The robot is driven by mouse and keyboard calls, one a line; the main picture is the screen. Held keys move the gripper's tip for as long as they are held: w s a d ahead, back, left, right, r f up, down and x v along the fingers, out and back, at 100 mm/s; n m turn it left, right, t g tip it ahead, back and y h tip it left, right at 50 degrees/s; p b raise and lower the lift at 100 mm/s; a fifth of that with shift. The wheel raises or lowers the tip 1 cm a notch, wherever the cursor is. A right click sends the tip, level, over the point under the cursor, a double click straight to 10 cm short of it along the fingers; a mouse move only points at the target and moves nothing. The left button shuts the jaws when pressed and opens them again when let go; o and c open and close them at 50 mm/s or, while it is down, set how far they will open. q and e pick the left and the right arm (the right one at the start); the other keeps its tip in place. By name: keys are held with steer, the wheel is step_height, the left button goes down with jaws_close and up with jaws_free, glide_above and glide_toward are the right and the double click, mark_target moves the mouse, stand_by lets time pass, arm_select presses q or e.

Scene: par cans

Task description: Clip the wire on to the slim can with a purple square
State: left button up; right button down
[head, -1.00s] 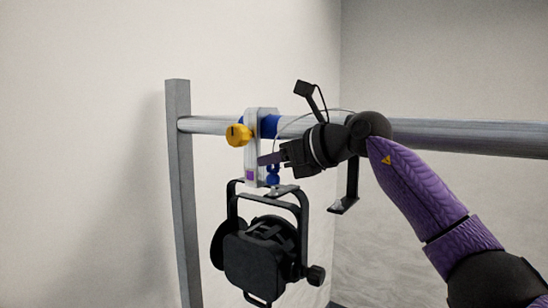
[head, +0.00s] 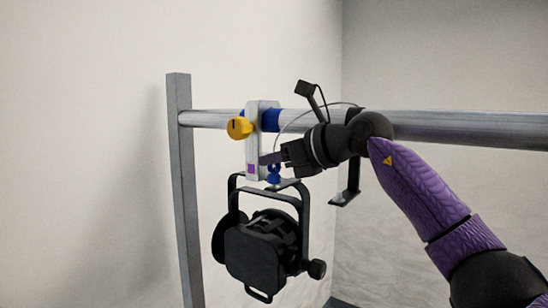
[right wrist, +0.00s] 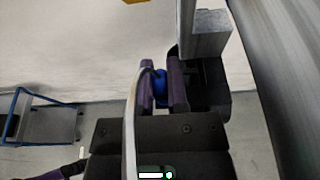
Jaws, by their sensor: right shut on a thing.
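A black can (head: 258,262) hangs in its black yoke from a pale clamp (head: 253,142) on the metal bar. The clamp has a purple square (head: 251,169) near its bottom and a yellow knob (head: 239,128) on its left. My right gripper (head: 270,159) is just right of the clamp's lower part, above the yoke. It is shut on a small blue clip (head: 273,174), which shows between the purple fingers in the right wrist view (right wrist: 160,86). The pale wire (head: 288,124) loops up over the bar; it also crosses the wrist view (right wrist: 131,115). Whether the clip touches the can is unclear. My left gripper is out of view.
The metal bar (head: 445,131) runs right from a grey upright post (head: 181,190), with a blue band (head: 271,120) beside the clamp. A pale wall is behind. A blue-framed trolley (right wrist: 40,118) stands on the floor in the wrist view. Free room lies below the bar, right of the can.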

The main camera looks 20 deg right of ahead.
steer(key=shift+f+b, duration=0.3)
steer(key=shift+f, duration=0.1)
stand_by(0.4)
steer(key=c, duration=0.6)
jaws_free()
steer(key=shift+o, duration=0.2)
steer(key=shift+s, duration=0.1)
steer(key=b+v, duration=0.3)
steer(key=v, duration=0.7)
